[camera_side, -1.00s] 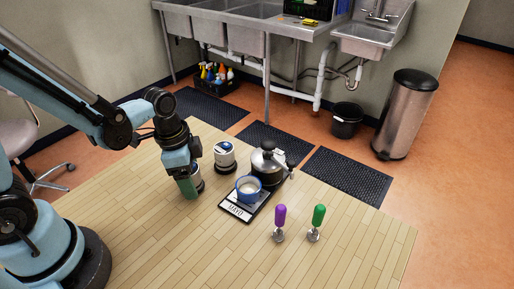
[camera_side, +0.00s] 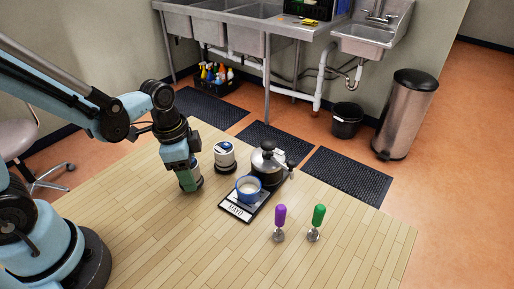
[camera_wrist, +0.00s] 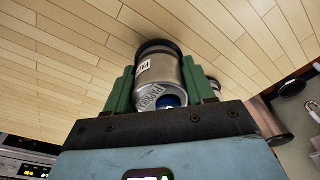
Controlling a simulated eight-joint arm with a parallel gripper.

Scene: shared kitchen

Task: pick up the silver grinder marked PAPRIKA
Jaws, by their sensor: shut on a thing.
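The silver grinder (camera_wrist: 160,80) is a metal cylinder with a dark band at its far end and lettering that looks like PAPRIKA. It stands between the green fingers of my gripper (camera_wrist: 160,88), which are shut on it from both sides. In the side view my gripper (camera_side: 190,179) is over the left back part of the table, and its fingers hide most of the grinder (camera_side: 199,181). Only a dark and silver edge of it shows there. I cannot tell whether its base is clear of the tabletop.
A blue cup (camera_side: 248,186) sits on a scale (camera_side: 236,208), with a metal kettle (camera_side: 268,164) behind. Purple-handled (camera_side: 280,218) and green-handled (camera_side: 318,217) tools stand at the right. The front table is clear.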

